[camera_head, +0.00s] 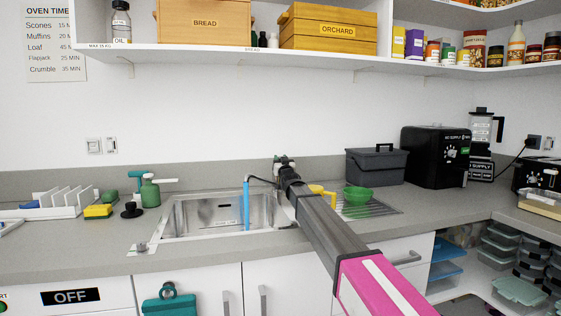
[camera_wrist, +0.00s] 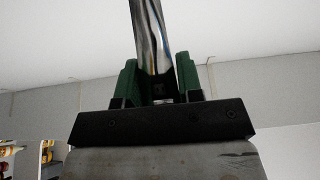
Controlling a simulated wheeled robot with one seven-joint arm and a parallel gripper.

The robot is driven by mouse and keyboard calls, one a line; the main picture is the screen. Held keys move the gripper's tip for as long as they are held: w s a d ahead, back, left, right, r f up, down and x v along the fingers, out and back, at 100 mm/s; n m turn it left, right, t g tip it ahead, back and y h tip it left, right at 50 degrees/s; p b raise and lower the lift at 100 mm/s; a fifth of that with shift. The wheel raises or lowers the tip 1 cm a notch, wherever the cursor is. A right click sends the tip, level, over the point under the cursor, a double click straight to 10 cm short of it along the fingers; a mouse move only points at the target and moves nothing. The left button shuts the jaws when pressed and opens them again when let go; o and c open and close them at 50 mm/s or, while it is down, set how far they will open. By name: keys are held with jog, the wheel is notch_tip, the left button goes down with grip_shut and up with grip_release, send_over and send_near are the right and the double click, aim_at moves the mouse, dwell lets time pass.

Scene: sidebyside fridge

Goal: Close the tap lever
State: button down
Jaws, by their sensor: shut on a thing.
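The tap's spout (camera_head: 259,179) shows at the back right of the sink (camera_head: 172,222). A blue stream of water (camera_head: 246,205) falls from it into the basin. My gripper (camera_head: 284,161) is at the tap, and my arm hides much of the tap body. In the wrist view, the green fingers of my gripper (camera_wrist: 156,78) are shut on a shiny metal bar, the tap lever (camera_wrist: 148,30). The bar runs up from between the fingers. The lever is hidden or too small to make out in the head view.
A green bowl (camera_head: 358,196) and a yellow item (camera_head: 322,192) stand right of my arm by the drainer (camera_head: 380,208). A grey toolbox (camera_head: 376,166) stands behind. A green spray bottle (camera_head: 150,192) and sponge (camera_head: 98,211) are left of the sink. A shelf (camera_head: 230,53) hangs above.

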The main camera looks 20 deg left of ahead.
jog(key=shift+s+d+f+t+y, duration=0.2)
jog(key=shift+s+f+t+y, duration=0.15)
jog(key=shift+f+t, duration=0.2)
jog(key=c, duration=0.8)
grip_release()
jog(key=s+d, duration=0.2)
jog(key=s, duration=0.2)
jog(key=s+d+f, duration=0.1)
jog(key=s+d, duration=0.2)
jog(key=s, duration=0.1)
jog(key=s+d, duration=0.2)
jog(key=s, duration=0.2)
jog(key=shift+s+d+f, duration=0.2)
jog(key=shift+d, duration=0.1)
